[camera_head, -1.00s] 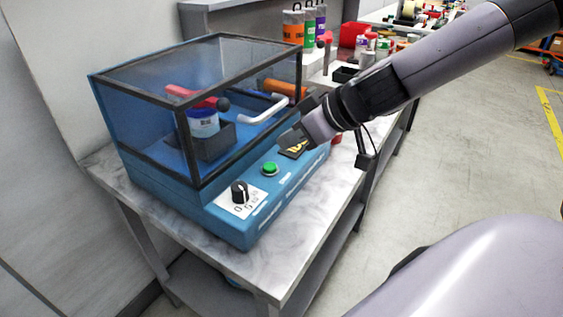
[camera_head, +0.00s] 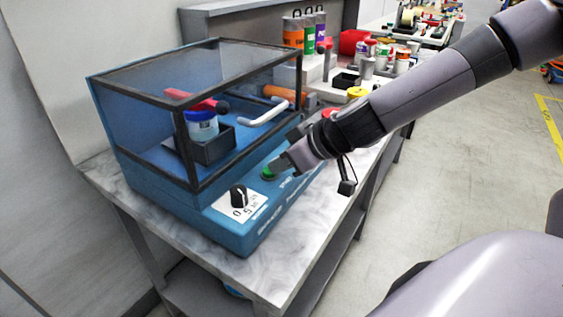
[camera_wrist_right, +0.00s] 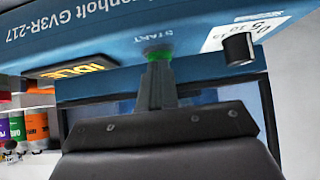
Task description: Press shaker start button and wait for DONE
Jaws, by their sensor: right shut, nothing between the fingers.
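The blue shaker (camera_head: 230,222) stands on a marble-topped table, its clear, dark-framed lid down over a jar with a blue cap (camera_head: 202,126). The green start button (camera_head: 268,174) is on its front panel, right of the black knob (camera_head: 239,195). My right gripper (camera_head: 276,168) is shut and empty, its tips at the button and partly covering it. In the right wrist view the fingers (camera_wrist_right: 156,75) reach the green button under the word START; I cannot tell whether it is pressed in. The display (camera_wrist_right: 80,70) reads IDLE. My left gripper is not in view.
A white lid handle (camera_head: 265,112) sticks out just above my right gripper. The marble table (camera_head: 285,262) has bare room in front of the shaker. Tins and coloured bottles (camera_head: 305,30) stand behind. Open floor lies to the right.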

